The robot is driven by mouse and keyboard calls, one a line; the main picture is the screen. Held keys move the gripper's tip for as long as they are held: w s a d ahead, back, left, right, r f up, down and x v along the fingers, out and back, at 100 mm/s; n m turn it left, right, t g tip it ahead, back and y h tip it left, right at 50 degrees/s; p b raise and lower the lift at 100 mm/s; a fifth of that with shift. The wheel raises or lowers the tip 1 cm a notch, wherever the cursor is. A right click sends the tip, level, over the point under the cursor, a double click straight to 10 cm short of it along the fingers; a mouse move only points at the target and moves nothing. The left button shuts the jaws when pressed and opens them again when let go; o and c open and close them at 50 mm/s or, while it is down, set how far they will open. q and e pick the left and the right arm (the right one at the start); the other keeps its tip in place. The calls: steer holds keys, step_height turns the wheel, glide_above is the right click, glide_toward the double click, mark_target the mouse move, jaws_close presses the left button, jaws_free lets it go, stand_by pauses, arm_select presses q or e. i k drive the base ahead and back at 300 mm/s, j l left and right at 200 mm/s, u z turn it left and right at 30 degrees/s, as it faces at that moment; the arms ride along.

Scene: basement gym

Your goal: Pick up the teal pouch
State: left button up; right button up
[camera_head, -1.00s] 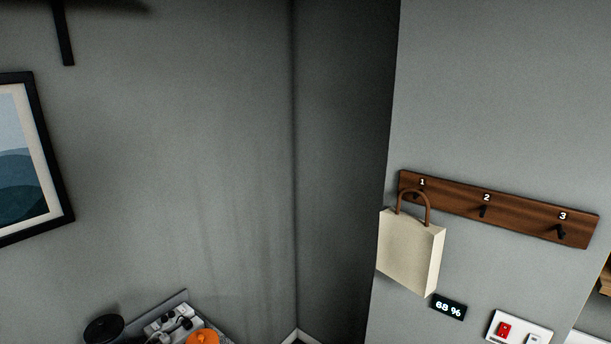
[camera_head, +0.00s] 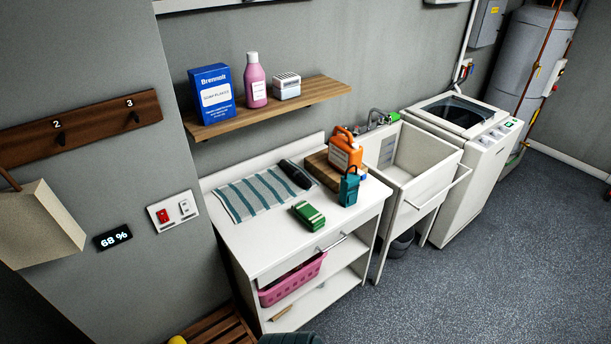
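A small teal pouch (camera_head: 349,188) with a loop on top stands near the back right of the white counter (camera_head: 262,246). It is in front of an orange jug (camera_head: 344,152) and close to a wooden board (camera_head: 322,168). Neither of my grippers is in view.
A wooden shelf (camera_head: 310,96) hangs above. A sink (camera_head: 425,165) and washing machine (camera_head: 474,150) stand right. Grey floor (camera_head: 470,290) in front is clear.

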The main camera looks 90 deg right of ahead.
mark_target(349, 183)
steer(key=z, duration=3.25)
